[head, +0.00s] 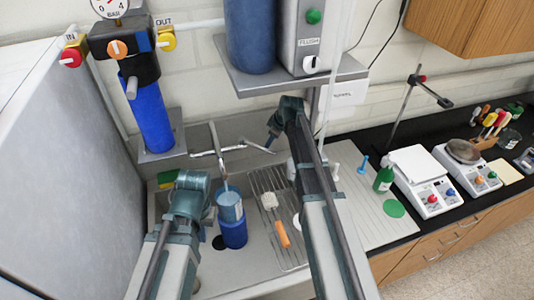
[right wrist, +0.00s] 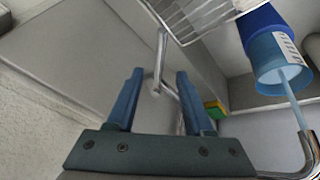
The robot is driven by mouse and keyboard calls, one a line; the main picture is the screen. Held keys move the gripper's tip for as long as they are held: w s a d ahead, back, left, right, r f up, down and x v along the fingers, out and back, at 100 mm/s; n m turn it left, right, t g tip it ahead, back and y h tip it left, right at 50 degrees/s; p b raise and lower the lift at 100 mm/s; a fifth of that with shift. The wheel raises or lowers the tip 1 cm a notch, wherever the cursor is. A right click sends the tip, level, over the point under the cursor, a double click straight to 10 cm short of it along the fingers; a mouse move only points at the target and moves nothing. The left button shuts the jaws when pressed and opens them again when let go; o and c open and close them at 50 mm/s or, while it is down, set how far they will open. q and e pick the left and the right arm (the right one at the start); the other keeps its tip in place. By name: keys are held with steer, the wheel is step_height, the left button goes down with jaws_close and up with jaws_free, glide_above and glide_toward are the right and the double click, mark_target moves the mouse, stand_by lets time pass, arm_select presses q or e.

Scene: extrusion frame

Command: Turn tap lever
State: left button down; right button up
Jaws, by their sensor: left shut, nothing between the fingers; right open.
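The metal tap (head: 214,136) stands at the back of the sink, with one lever (head: 203,153) to the left and another (head: 258,146) to the right. Water runs from its spout into a light-blue cup (head: 230,206) on a dark-blue base (head: 233,234). My right gripper (head: 270,137) is open beside the right lever. In the right wrist view its fingers (right wrist: 163,100) stand on either side of a thin metal lever (right wrist: 161,60); contact cannot be told. My left gripper (head: 192,182) is shut and empty, left of the cup; its fingertips are largely hidden.
A wire rack (head: 261,184) and an orange-handled brush (head: 282,234) lie right of the cup. A metal shelf (head: 290,80) with a blue tank hangs above the tap. A filter unit (head: 150,115) is at left. Scales and a green bottle (head: 384,177) stand at right.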

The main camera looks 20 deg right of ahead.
mark_target(267, 150)
steer(key=b+x, duration=0.6)
steer(key=x, duration=0.1)
steer(key=shift+w+a+f, duration=0.1)
steer(key=shift+f, duration=0.25)
steer(key=shift+r, duration=0.1)
jaws_close()
stand_by(1.0)
